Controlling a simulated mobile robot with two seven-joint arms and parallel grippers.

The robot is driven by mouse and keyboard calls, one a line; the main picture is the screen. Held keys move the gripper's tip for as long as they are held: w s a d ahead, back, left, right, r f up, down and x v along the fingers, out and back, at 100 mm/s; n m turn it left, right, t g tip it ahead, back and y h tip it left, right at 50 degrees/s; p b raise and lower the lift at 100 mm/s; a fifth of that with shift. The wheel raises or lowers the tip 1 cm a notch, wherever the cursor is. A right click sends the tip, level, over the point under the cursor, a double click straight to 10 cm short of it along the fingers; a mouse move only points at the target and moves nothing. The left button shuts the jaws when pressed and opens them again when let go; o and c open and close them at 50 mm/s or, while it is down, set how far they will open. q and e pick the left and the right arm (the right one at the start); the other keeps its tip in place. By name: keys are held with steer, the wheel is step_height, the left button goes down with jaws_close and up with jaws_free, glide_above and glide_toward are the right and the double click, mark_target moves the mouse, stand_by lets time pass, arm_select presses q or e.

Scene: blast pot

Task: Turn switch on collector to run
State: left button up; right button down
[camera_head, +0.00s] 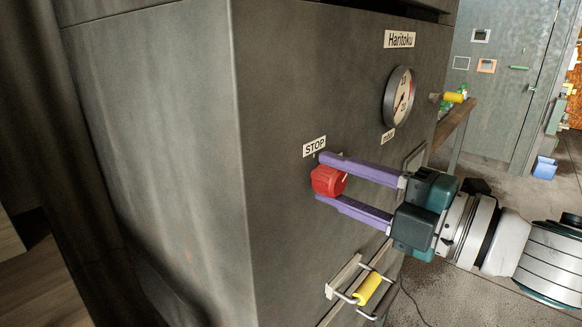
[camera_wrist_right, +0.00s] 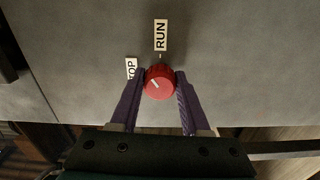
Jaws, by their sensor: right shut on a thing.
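The red switch knob (camera_head: 328,180) sits on the front face of the grey collector cabinet (camera_head: 290,75), just below a STOP label (camera_head: 314,147). My right gripper (camera_head: 319,177) has its purple fingers on either side of the knob and is shut on it. In the right wrist view the knob (camera_wrist_right: 160,82) lies between the fingertips. Its white mark slants to the upper left, towards the partly hidden STOP label (camera_wrist_right: 131,69). The RUN label (camera_wrist_right: 160,35) is straight above the knob in that view. My left gripper is not in view.
A yellow-ended part (camera_head: 453,97) sticks out past the gauge. A blue bin (camera_head: 544,168) stands on the floor behind.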

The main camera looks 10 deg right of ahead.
steer(key=m+p, duration=0.1)
steer(key=m, duration=0.3)
steer(key=shift+m+p, duration=0.45)
steer(key=shift+m, duration=0.95)
steer(key=shift+f, duration=0.1)
steer(key=shift+c, duration=1.9)
jaws_free()
